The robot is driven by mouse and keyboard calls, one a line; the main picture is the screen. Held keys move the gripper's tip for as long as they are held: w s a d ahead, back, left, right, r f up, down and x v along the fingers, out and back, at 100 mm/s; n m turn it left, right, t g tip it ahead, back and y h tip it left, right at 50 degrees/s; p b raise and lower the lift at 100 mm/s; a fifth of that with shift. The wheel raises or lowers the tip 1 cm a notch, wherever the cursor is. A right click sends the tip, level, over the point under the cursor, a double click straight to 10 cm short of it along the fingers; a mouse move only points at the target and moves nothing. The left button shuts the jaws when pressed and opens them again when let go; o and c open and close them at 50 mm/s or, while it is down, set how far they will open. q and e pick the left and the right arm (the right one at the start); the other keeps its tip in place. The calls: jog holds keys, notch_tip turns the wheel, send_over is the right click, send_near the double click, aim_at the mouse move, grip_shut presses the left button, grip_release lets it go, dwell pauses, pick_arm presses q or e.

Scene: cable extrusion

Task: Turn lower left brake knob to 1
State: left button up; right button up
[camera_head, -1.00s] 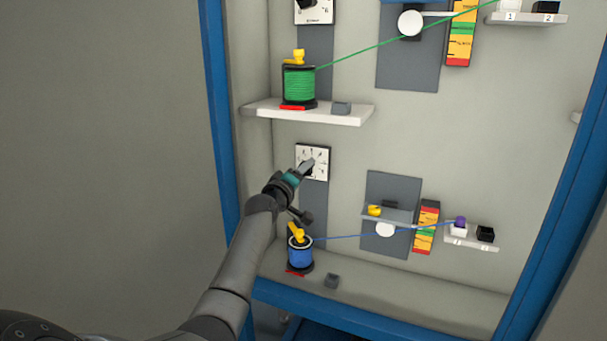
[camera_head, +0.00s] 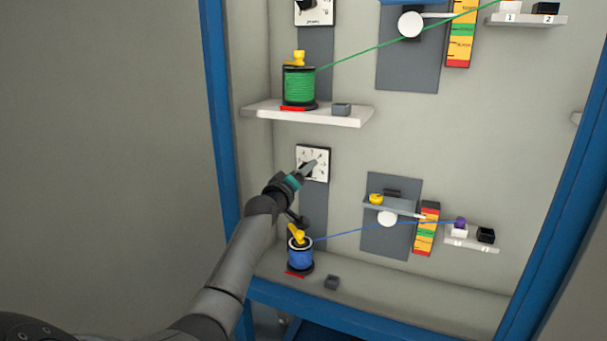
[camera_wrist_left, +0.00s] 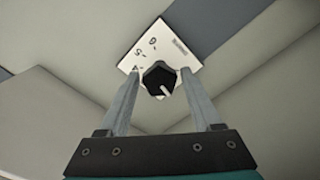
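The lower left brake knob is black with a white pointer mark and sits on a white dial plate (camera_head: 322,153). In the left wrist view the knob (camera_wrist_left: 157,79) lies between my two finger ends, its pointer toward the lower right of the picture. The plate (camera_wrist_left: 150,50) shows printed marks, some hidden by the fingers. My left gripper (camera_wrist_left: 161,76) is open around the knob, with a small gap showing on each side. In the head view my left gripper (camera_head: 309,168) covers most of the knob. My right gripper is in neither view.
Below the dial stands a blue cable spool (camera_head: 299,257) with a yellow top. A white shelf (camera_head: 345,119) with a green spool (camera_head: 299,86) is above. To the right are a grey panel with a white roller (camera_head: 387,218) and a colour scale (camera_head: 427,235).

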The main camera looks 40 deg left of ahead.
pick_arm(q)
jog(key=shift+o, duration=1)
jog(key=p+v, duration=0.3)
jog(key=v, duration=1.2)
jog(key=shift+s, duration=0.15)
